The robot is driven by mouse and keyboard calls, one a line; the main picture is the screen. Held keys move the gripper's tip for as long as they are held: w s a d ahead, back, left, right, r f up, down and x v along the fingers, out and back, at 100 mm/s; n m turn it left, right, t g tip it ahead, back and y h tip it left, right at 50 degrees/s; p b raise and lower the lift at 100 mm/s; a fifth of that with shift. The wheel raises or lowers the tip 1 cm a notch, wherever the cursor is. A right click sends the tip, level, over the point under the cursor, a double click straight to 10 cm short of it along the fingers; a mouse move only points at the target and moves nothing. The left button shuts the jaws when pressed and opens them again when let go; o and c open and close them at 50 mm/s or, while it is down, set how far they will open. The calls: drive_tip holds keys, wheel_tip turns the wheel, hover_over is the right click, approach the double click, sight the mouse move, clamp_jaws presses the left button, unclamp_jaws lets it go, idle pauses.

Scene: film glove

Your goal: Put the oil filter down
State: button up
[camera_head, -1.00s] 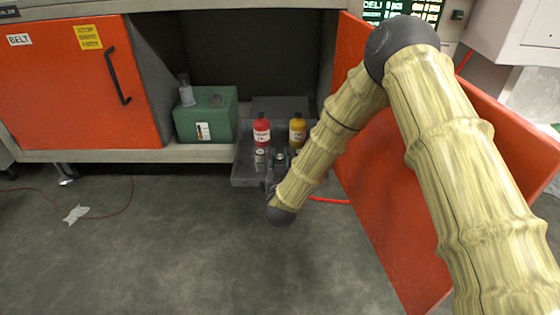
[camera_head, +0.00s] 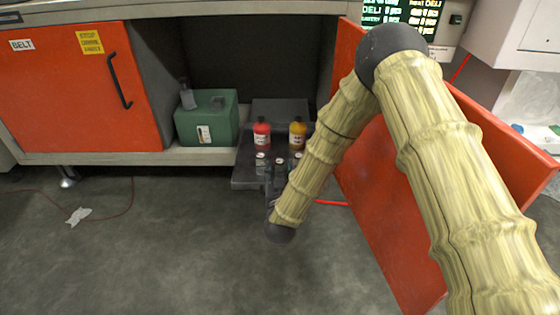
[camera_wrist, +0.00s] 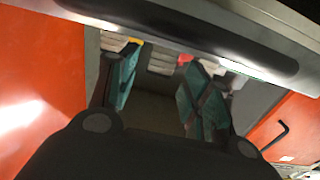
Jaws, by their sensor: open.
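Several small cylinders with pale tops stand on the dark pull-out tray (camera_head: 243,180) in front of the bottles. One cylinder (camera_head: 260,159) is at the left and another cylinder (camera_head: 280,162) is in the middle, just beyond my gripper (camera_head: 275,180). I cannot tell which of them is the oil filter. In the wrist view my gripper (camera_wrist: 163,90) is open, its teal-padded fingers apart with nothing held between them. Blurred pale shapes show beyond the fingertips. My wrist and arm hide part of the tray's right side.
A red bottle (camera_head: 262,136) and a yellow bottle (camera_head: 298,135) stand at the back of the tray. A green container (camera_head: 207,122) sits on the cabinet shelf to the left. The open orange door (camera_head: 385,215) stands close behind my arm at the right.

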drive_tip(key=s+p, duration=0.3)
drive_tip(key=s, duration=0.5)
drive_tip(key=shift+c, duration=0.2)
idle(0.7)
